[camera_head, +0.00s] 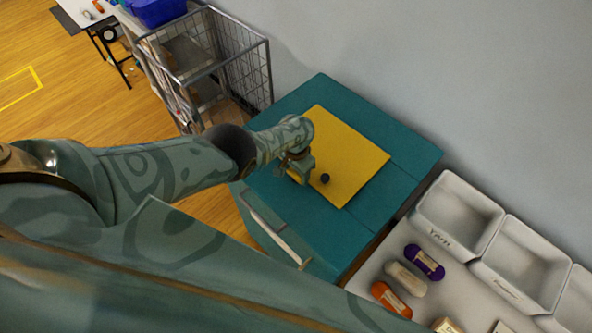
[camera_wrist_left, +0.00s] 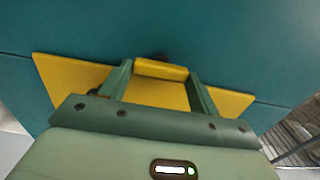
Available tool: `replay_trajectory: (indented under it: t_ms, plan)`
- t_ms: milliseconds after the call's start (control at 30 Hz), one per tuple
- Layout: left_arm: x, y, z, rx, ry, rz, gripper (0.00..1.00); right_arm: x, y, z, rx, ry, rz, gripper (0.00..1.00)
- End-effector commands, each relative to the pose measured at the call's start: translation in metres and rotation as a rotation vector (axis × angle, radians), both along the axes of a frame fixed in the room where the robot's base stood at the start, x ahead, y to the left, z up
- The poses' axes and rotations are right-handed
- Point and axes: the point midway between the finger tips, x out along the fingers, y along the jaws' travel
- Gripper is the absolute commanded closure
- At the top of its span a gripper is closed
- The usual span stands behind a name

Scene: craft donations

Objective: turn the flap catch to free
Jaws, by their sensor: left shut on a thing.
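A yellow flap (camera_head: 350,160) lies on the top of a teal chest (camera_head: 405,165), and it also shows in the left wrist view (camera_wrist_left: 60,82). A small dark knob (camera_head: 325,178) stands on the flap, just right of my left gripper (camera_head: 300,177) in the head view. In the left wrist view, the fingers of my left gripper (camera_wrist_left: 160,74) are on either side of a short yellow bar, the flap catch (camera_wrist_left: 161,69), and are shut on it. My right gripper is not in view.
A wire cage cart (camera_head: 240,60) stands behind the chest at the left. White bins (camera_head: 455,215) and yarn skeins, one purple (camera_head: 424,262) and one orange (camera_head: 391,299), are on a pale table at the lower right. A grey handle bar (camera_head: 275,238) runs along the chest front.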

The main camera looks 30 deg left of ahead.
Motion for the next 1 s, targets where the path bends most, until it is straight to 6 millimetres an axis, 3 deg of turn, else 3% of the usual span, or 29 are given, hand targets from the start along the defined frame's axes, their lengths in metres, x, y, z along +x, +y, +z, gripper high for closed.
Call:
replay_trajectory:
  t_ms: [467,500,533,867,1000]
  plan:
    - [0.0,-0.001,0.0,-0.002,0.0,0.017,0.61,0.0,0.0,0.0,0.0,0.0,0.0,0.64]
    - [0.0,-0.001,0.0,-0.002,0.0,0.017,0.27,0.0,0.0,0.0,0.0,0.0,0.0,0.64]
    - [0.0,0.0,0.0,-0.002,0.0,0.016,0.19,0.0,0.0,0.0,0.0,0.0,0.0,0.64]
    - [0.0,0.0,0.002,-0.001,0.0,0.013,0.16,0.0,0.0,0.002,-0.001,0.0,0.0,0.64]
    - [0.0,0.0,0.018,0.0,-0.001,0.013,0.16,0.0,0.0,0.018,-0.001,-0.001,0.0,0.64]
